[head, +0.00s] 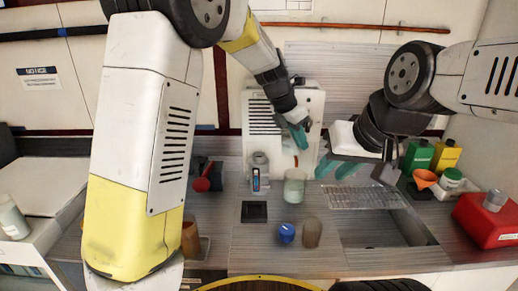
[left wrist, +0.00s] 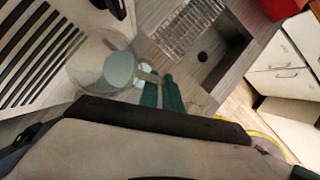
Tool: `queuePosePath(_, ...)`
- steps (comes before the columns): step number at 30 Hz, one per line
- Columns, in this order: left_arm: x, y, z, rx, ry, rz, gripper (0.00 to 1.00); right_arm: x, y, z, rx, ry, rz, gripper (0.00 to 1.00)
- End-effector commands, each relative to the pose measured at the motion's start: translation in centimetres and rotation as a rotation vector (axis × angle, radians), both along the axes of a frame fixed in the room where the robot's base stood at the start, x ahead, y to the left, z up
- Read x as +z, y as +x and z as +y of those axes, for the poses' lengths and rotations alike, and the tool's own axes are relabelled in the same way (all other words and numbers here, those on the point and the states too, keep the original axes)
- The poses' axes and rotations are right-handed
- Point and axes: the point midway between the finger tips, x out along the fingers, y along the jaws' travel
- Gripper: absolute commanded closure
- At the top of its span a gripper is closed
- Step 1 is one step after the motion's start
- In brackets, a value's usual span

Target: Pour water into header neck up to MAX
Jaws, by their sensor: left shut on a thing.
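My left gripper (head: 299,139) is in front of a white louvred cabinet (head: 262,112), its teal fingers pointing down. In the left wrist view its fingers (left wrist: 160,88) are shut on a small pale piece, apparently the handle of a translucent jug (left wrist: 88,62); the grip is partly hidden. A translucent vessel (head: 295,187) shows below the gripper in the head view; I cannot tell whether it is that jug. A grey bottle-like container (head: 260,170) with a blue and red strip stands to its left. I cannot read a MAX mark. My right gripper (head: 338,168) is open, its teal fingers apart, right of the vessel.
A metal grate (head: 365,197) and a sink (head: 385,230) are at right. A blue cup (head: 287,233), a brown cup (head: 312,232) and a black square (head: 254,211) lie in front. Green and yellow canisters (head: 446,156), an orange funnel (head: 425,178) and a red can (head: 484,222) stand far right.

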Motion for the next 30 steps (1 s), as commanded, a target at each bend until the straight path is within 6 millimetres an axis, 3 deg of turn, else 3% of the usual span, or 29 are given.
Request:
queuePosePath(8,0.0,-0.1,-0.5,0.010,0.064,-0.013,1.00,0.0,0.0,0.0,0.000,0.000,0.000,0.70)
queuePosePath(21,4.3,-0.1,-0.5,0.010,0.068,-0.015,1.00,0.0,0.0,0.0,0.000,0.000,0.000,0.70)
queuePosePath(30,4.7,-0.1,-0.4,0.010,0.069,-0.012,1.00,0.0,0.0,0.0,0.000,0.000,0.000,0.70)
